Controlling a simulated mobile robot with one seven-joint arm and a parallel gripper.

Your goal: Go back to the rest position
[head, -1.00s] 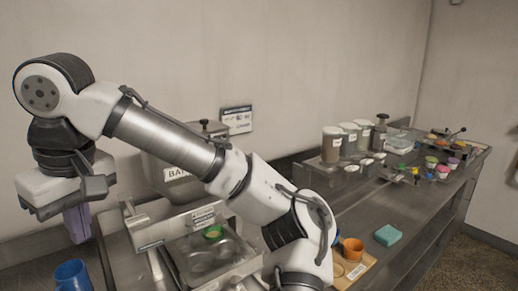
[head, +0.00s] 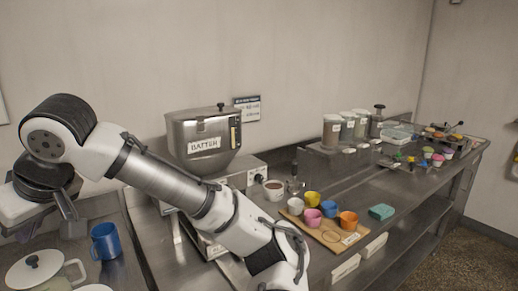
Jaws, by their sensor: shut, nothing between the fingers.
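My arm reaches across the left and middle of the head view, bent at a raised elbow. My gripper (head: 72,228) is at the left edge, shut and empty, above the steel counter. It is just left of the blue mug (head: 105,241) in the picture, and I cannot tell whether they touch. Part of the gripper is cut off by the picture edge or hidden by the wrist.
The batter dispenser (head: 203,138) stands behind my arm. A wooden board (head: 322,232) with several coloured cups, a brown-filled cup (head: 274,189) and a teal block (head: 381,211) are to the right. A lidded pot (head: 34,269) is at the lower left. Jars (head: 347,126) stand at the back right.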

